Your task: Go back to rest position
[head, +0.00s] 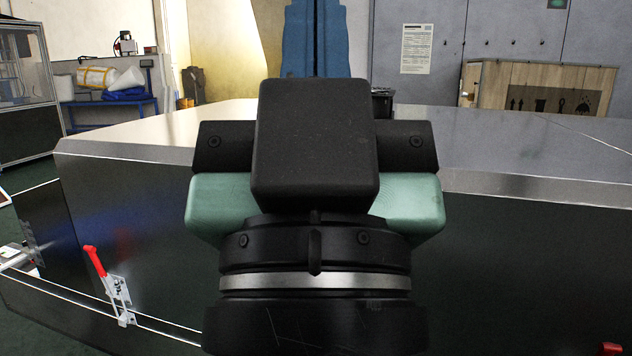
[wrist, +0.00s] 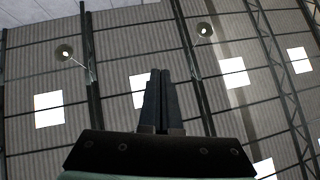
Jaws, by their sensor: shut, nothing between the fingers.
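My gripper (head: 315,12) points upward in the head view, in front of the large metal housing. Its blue fingers stand together above the black wrist block, and their tips are cut off by the top edge. In the wrist view the gripper (wrist: 160,75) shows two dark fingers side by side, shut, with nothing between them. They point towards the ceiling (wrist: 60,75), with its bright square skylights. No object is near the fingers there.
The wide metal housing (head: 100,152) spans the view ahead. A red-handled clamp (head: 95,262) is at its lower left. A blue table (head: 140,108) with bags, a glazed cabinet (head: 25,140) and a wooden crate (head: 585,75) stand behind. My wrist hides the housing's middle.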

